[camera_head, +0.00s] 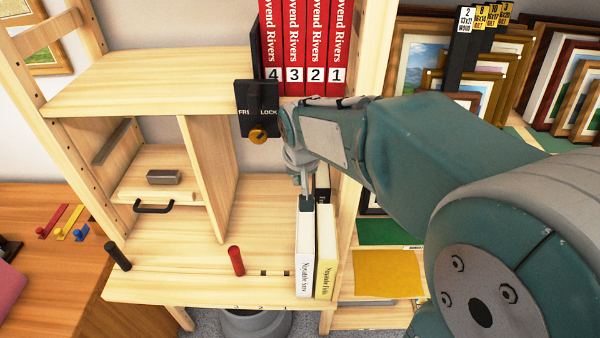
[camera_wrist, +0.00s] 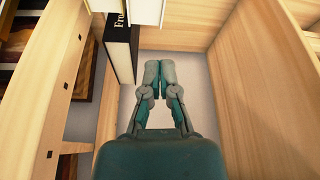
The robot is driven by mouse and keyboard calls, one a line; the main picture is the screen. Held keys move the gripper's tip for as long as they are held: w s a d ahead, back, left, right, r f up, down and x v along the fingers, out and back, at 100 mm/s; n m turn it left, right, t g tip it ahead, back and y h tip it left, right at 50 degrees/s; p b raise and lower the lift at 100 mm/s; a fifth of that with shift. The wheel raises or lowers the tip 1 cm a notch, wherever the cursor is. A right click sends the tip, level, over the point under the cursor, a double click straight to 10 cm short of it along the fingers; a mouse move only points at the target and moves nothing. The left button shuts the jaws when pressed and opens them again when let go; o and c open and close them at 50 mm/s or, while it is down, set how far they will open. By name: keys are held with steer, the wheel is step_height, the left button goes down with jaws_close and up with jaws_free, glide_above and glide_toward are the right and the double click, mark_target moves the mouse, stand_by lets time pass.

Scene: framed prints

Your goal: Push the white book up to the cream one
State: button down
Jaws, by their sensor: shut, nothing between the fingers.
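The white book (camera_head: 304,262) stands upright on the lower wooden shelf, its spine to the front. The cream book (camera_head: 325,258) stands upright just to its right. Their spines are side by side with hardly any gap; I cannot tell whether they touch along their full depth. My gripper (camera_head: 306,202) is shut and empty, pointing down at the back top end of the white book. Contact with it is unclear. In the wrist view the closed fingers (camera_wrist: 158,76) show, but neither book can be made out clearly there.
A black book (camera_wrist: 118,45) stands near my fingers in the wrist view. Red numbered volumes (camera_head: 300,45) stand above, beside a black lock panel (camera_head: 257,105). A red peg (camera_head: 236,260) stands left on the shelf (camera_head: 175,255). A wooden divider (camera_head: 208,175) stands farther left. Framed prints fill the right.

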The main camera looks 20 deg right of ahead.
steer(key=x, duration=0.7)
steer(key=shift+w+d+f, duration=0.15)
steer(key=shift+d+f, duration=0.05)
steer(key=shift+f, duration=0.2)
steer(key=shift+s+a, duration=0.15)
steer(key=shift+s, duration=1)
